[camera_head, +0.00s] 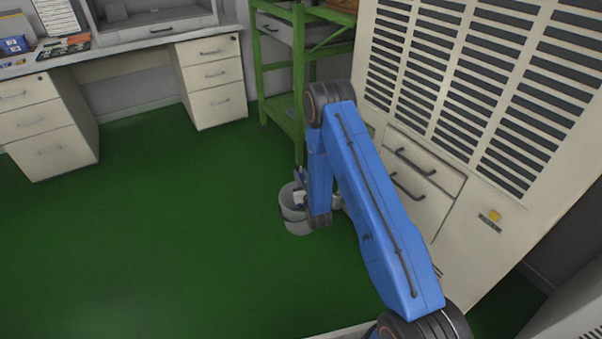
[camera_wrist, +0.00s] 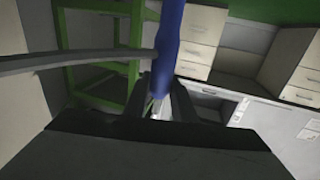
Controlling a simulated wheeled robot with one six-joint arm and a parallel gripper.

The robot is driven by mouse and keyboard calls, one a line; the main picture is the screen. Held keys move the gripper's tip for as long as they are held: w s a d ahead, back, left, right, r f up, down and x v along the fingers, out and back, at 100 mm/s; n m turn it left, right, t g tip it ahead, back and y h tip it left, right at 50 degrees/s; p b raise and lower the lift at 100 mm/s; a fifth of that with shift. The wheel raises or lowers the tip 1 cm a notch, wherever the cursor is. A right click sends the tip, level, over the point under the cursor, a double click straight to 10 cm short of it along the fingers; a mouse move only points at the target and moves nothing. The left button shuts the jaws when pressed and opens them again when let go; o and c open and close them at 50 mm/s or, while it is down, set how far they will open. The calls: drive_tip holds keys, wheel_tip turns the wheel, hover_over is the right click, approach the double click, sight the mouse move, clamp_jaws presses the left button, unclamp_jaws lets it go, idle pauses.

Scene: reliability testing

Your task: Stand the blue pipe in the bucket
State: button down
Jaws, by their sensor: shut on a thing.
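The blue pipe (camera_wrist: 168,45) shows in the wrist view between the two dark fingers of my gripper (camera_wrist: 162,98). My gripper is shut on it, and the pipe runs away from the fingers to the picture's top edge. The light grey bucket (camera_head: 293,221) stands on the green floor in the head view, partly behind my blue arm. My wrist is beside and over the bucket's right side. A small dark piece sticks up at the bucket's rim; I cannot tell whether it is pipe or gripper. The pipe's far end is hidden, so I cannot tell if it is inside the bucket.
A green shelf rack (camera_head: 298,85) stands behind the bucket, and a beige cabinet (camera_head: 418,190) with slatted front is close on the right. A desk with drawers (camera_head: 213,80) is at the back left. The floor (camera_head: 150,230) left of the bucket is clear. A grey curved band (camera_wrist: 80,60) crosses the wrist view.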

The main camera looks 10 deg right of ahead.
drive_tip(key=shift+f, duration=1.55)
drive_tip(key=c, duration=1.4)
unclamp_jaws()
